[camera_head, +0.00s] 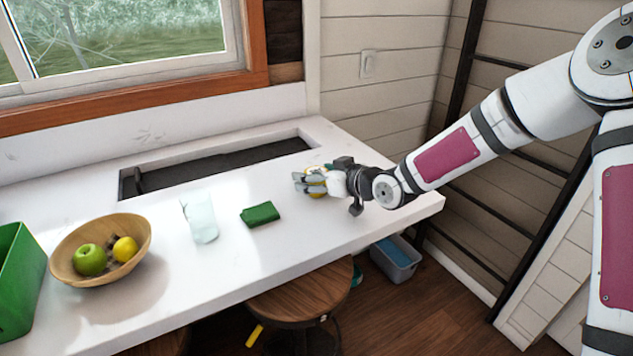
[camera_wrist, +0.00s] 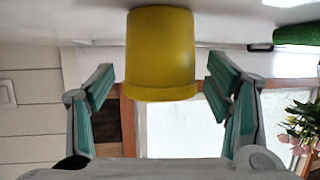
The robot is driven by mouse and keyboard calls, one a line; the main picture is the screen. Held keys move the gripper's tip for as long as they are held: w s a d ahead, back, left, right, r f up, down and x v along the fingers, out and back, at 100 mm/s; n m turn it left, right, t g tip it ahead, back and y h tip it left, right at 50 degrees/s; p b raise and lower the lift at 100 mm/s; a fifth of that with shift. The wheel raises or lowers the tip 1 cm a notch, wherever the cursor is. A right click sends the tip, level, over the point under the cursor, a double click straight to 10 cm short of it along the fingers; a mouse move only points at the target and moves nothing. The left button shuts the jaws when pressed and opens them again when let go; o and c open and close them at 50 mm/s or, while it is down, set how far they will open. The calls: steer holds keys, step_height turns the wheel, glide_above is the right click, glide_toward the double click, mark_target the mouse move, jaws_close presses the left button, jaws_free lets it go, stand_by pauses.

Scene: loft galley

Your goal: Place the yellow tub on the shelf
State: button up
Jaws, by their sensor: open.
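The yellow tub (camera_wrist: 160,48) stands on the white counter and appears upside down in the wrist view. In the head view only small yellow parts of it (camera_head: 317,190) show, because my gripper (camera_head: 309,183) covers most of it. My gripper (camera_wrist: 162,76) is open, with one teal-padded finger on each side of the tub. Gaps show between the tub and both fingers, so they do not grip it. I cannot make out a shelf for certain in either view.
A dark sink recess (camera_head: 215,165) lies behind. A stool (camera_head: 302,292) and grey bin (camera_head: 397,262) are below.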

steer(key=c, duration=1.5)
steer(key=shift+o, duration=0.2)
